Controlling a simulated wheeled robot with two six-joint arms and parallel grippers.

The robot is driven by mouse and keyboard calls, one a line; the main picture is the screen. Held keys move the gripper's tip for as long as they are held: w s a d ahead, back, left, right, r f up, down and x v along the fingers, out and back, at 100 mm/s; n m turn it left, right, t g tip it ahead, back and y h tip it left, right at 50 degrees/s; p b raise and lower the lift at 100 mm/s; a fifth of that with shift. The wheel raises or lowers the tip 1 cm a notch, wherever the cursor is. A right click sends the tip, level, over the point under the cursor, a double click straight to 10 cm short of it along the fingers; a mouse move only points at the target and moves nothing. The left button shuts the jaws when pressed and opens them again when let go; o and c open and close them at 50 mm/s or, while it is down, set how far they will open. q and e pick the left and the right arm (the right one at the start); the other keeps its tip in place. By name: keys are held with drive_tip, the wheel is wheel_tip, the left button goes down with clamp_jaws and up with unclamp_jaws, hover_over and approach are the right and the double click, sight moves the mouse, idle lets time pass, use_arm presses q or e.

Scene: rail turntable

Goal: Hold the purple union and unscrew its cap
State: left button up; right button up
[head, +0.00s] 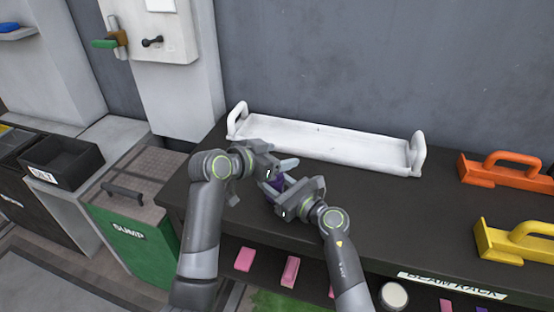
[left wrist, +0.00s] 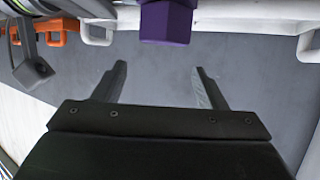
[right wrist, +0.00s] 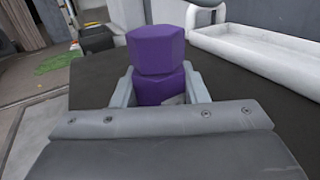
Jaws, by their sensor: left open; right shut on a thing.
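The purple union (right wrist: 158,88) stands between the fingers of my right gripper (right wrist: 160,82) in the right wrist view. That gripper is shut on its lower hexagonal part. The upper hexagonal part, the cap (right wrist: 155,48), sticks up above the fingers. In the head view the union (head: 275,184) is a small purple patch, partly hidden by both grippers. My left gripper (left wrist: 159,68) is open and empty. In the left wrist view the purple hexagonal end (left wrist: 167,22) is at the top edge, beyond the fingertips and apart from them.
A long white tray (head: 330,146) with end handles lies behind the grippers on the dark bench (head: 400,215). An orange handled block (head: 505,172) and a yellow one (head: 520,243) are at the right. A green SUMP bin (head: 135,237) stands left of the bench.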

use_arm(q)
drive_tip(key=m+g+h, duration=0.3)
drive_tip(key=m+g, duration=0.2)
drive_tip(key=shift+s, duration=0.1)
drive_tip(key=m+g, duration=0.3)
drive_tip(key=g, duration=0.1)
drive_tip(key=shift+s+d+m+h, duration=0.1)
drive_tip(key=shift+s+m+h, duration=0.05)
drive_tip(key=shift+m+h, duration=0.25)
drive_tip(key=shift+s+m+g, duration=0.15)
drive_tip(key=shift+m+g, duration=1.45)
drive_tip(key=shift+g, duration=0.5)
drive_tip(key=shift+f, duration=2.05)
